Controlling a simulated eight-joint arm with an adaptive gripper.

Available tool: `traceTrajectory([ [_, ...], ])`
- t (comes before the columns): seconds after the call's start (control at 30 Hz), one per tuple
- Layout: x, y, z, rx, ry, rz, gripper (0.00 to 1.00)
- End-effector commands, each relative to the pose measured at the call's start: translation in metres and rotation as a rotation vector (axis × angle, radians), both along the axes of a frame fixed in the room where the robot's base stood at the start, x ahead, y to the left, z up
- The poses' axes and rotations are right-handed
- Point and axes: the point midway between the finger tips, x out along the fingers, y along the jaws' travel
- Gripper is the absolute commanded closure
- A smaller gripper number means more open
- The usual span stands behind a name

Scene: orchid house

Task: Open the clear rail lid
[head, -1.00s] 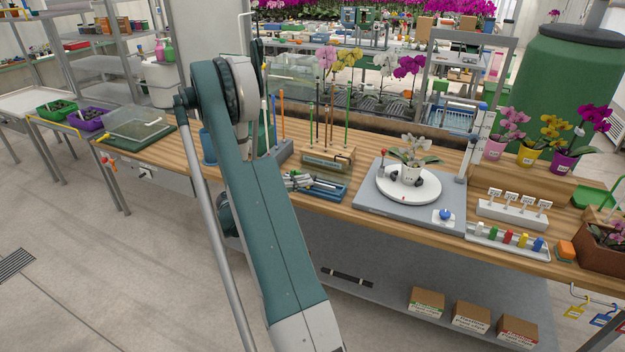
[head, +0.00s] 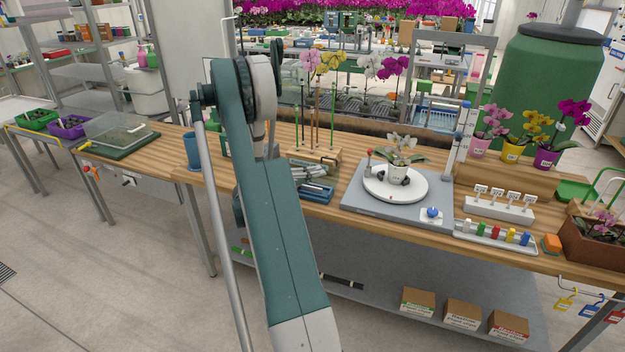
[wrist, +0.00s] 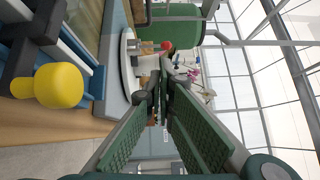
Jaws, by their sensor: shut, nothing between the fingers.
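I cannot clearly single out a clear rail lid. A clear cover (head: 118,128) sits shut over a green tray at the left end of the bench. A white rail (head: 496,237) with several coloured pieces stands at the front right; whether a clear lid covers it is too small to tell. In the head view my arm hides the gripper.
A yellow round-headed object (wrist: 58,85) is close at the left of the wrist view. A blue tool tray (head: 320,193) stands on the bench near my arm. A potted white orchid (head: 400,160) stands on the turntable. The wooden bench front has some clear room.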

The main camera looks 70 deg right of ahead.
Motion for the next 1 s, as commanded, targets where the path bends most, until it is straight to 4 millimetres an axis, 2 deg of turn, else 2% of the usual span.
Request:
traceTrajectory([
  [0.2, 0.0, -0.009, 0.0, 0.0, 0.0, 0.0, 1.0],
  [0.67, 0.0, -0.01, 0.002, 0.006, -0.001, 0.0, 1.0],
  [1.0, 0.0, -0.024, 0.01, 0.117, -0.001, 0.0, 1.0],
])
